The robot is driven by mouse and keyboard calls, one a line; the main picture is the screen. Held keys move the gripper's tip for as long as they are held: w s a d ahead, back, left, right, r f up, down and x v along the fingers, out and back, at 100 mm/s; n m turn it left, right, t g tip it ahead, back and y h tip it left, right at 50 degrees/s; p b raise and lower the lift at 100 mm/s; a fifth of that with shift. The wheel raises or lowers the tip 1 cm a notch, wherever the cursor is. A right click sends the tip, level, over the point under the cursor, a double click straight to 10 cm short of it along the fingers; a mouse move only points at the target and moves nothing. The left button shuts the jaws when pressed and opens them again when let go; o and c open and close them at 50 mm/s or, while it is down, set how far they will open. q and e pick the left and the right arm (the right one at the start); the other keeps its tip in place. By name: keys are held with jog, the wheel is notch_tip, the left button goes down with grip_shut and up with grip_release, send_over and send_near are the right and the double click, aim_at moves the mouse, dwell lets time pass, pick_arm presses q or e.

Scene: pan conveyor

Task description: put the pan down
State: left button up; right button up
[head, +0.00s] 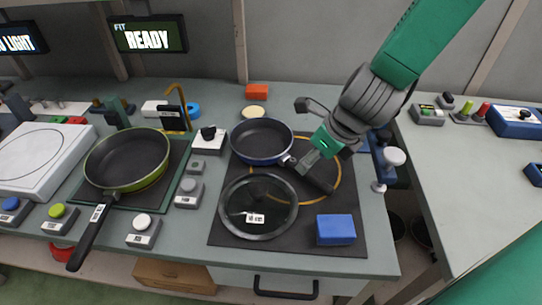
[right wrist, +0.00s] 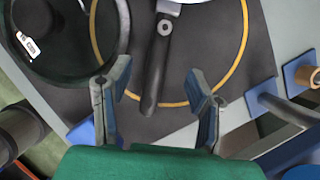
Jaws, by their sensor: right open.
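A blue-rimmed pan (head: 262,138) with a dark inside rests on the black mat (head: 225,230), at the back left of its yellow ring. Its black handle (head: 318,178) points to the lower right. My right gripper (head: 310,160) is over the handle, its fingertips partly hidden. In the right wrist view the open jaws (right wrist: 158,88) stand on either side of the handle (right wrist: 156,60), with gaps on both sides. A green pan (head: 128,160) sits on a green-edged mat at the left, its handle pointing forward. My left gripper is out of view.
A glass lid (head: 258,208) with a white tag lies in front of the blue pan. A blue block (head: 336,229) is on the mat's front right. Button boxes stand between the mats. A READY sign (head: 148,37) hangs behind.

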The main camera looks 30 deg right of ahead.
aim_at(282, 157)
jog(key=b+x, duration=0.1)
jog(key=x, duration=0.5)
jog(key=shift+w+a+f+b, duration=0.1)
jog(key=shift+w+b, duration=0.1)
jog(key=shift+b, duration=0.1)
jog(key=shift+c, duration=0.4)
grip_shut()
